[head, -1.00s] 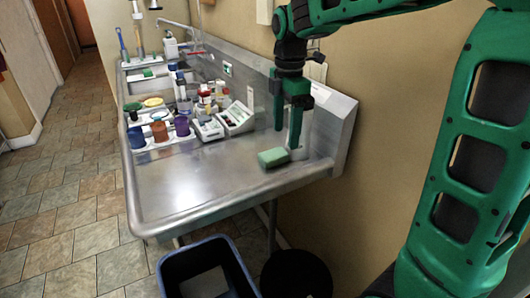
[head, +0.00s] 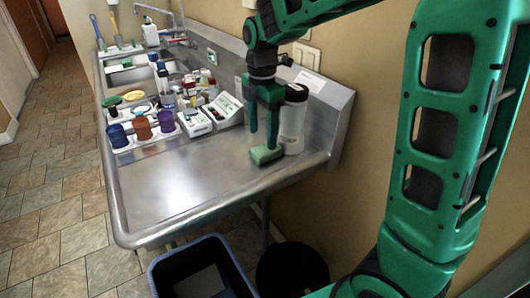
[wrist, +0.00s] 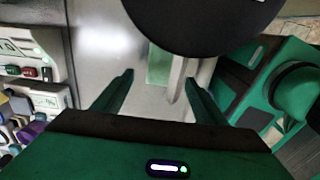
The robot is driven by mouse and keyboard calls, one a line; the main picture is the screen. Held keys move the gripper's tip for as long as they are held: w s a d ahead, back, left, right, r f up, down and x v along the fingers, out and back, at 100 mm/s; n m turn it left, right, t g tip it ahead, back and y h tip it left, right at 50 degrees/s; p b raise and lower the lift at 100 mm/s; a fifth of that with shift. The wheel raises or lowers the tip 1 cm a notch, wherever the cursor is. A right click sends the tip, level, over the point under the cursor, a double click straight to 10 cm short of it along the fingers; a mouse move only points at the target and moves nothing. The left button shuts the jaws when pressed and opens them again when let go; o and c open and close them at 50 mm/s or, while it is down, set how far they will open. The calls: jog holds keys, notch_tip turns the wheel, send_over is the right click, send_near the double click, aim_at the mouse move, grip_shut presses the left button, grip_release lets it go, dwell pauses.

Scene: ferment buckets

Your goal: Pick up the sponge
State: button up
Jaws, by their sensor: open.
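The sponge (head: 264,156) is a small light green block lying on the bare steel counter near its front right edge, close to a clear jar. My gripper (head: 263,140) points down, open, just above the sponge in the head view; I cannot tell whether the fingers touch it. In the wrist view, part of the sponge (wrist: 158,66) shows ahead of and between the open fingertips (wrist: 159,78). The rest of it there is hidden by a large black disc, which looks like the jar's lid.
The clear jar (head: 292,128) with a black lid (head: 296,92) stands right beside my gripper. White meters (head: 194,122), bottles and coloured cups (head: 142,127) crowd the counter to the left. The counter's front middle (head: 185,185) is clear. A blue-rimmed bin (head: 200,268) stands below.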

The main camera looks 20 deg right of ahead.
aim_at(261, 150)
jog(key=f, duration=0.4)
jog(key=shift+s+a+f, duration=0.1)
jog(key=shift+a+f, duration=0.1)
jog(key=shift+f, duration=0.2)
jog(key=shift+c, duration=0.6)
jog(key=c, duration=1.1)
jog(key=shift+r, duration=0.1)
jog(key=shift+r, duration=0.45)
jog(key=r, duration=0.3)
jog(key=shift+s+a+r, duration=0.1)
jog(key=shift+a+r, duration=0.15)
jog(key=s+a+r, duration=0.1)
jog(key=a+r, duration=0.1)
jog(key=a, duration=0.1)
jog(key=s+a+r, duration=0.2)
jog(key=a, duration=0.1)
jog(key=s+a+r, duration=0.2)
jog(key=a, duration=0.2)
jog(key=shift+r, duration=0.25)
